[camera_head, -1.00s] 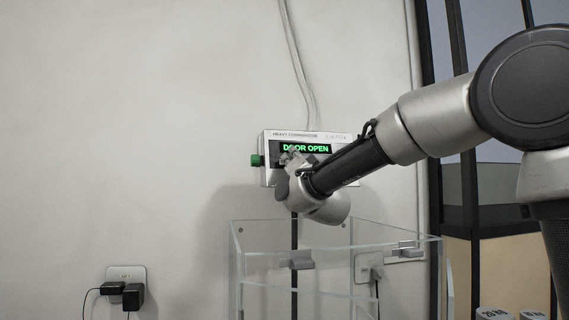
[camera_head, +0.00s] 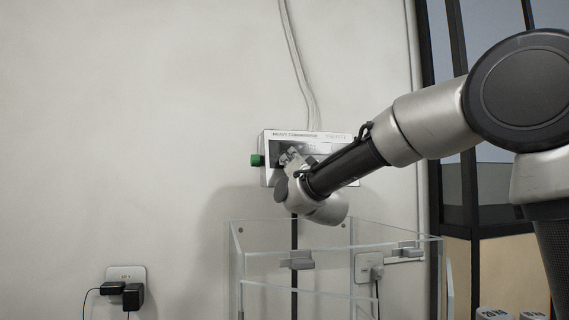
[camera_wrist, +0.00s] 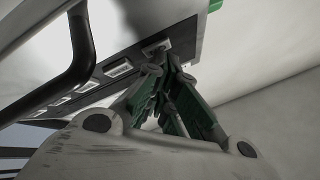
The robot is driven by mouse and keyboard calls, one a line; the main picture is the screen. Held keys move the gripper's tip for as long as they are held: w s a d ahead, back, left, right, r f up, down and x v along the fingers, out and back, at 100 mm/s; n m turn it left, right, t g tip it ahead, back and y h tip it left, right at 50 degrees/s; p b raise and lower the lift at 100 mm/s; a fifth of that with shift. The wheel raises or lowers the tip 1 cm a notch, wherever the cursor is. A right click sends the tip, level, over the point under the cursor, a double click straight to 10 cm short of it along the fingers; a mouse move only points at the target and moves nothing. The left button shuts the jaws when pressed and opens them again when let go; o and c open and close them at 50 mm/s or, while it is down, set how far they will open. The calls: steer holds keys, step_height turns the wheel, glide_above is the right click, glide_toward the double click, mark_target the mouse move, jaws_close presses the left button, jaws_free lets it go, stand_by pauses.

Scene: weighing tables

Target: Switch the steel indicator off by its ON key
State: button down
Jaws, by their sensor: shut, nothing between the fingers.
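The steel indicator (camera_head: 310,136) is a light metal box on the wall in the head view, with a green knob (camera_head: 257,160) on its left side. Its display (camera_head: 320,157) is dark, and my gripper and wrist cover part of its front. In the wrist view its face (camera_wrist: 130,25) shows a row of small keys along one edge. My gripper (camera_wrist: 168,66) is shut and empty, its fingertips at the end key (camera_wrist: 156,47) nearest the green knob side.
A clear glass-walled enclosure (camera_head: 236,262) stands below the indicator, under my wrist. Cables (camera_head: 297,60) run up the wall from the indicator. A wall socket with black plugs (camera_head: 132,296) is at the lower left.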

steer(key=shift+s+d+r, duration=0.1)
steer(key=shift+s+r, duration=0.1)
steer(key=shift+s, duration=0.55)
steer(key=shift+s, duration=0.1)
steer(key=s, duration=0.1)
steer(key=s+r, duration=0.1)
steer(key=s, duration=0.1)
steer(key=s+d, duration=0.1)
steer(key=shift+s+r, duration=0.2)
steer(key=shift+s, duration=0.05)
stand_by(0.7)
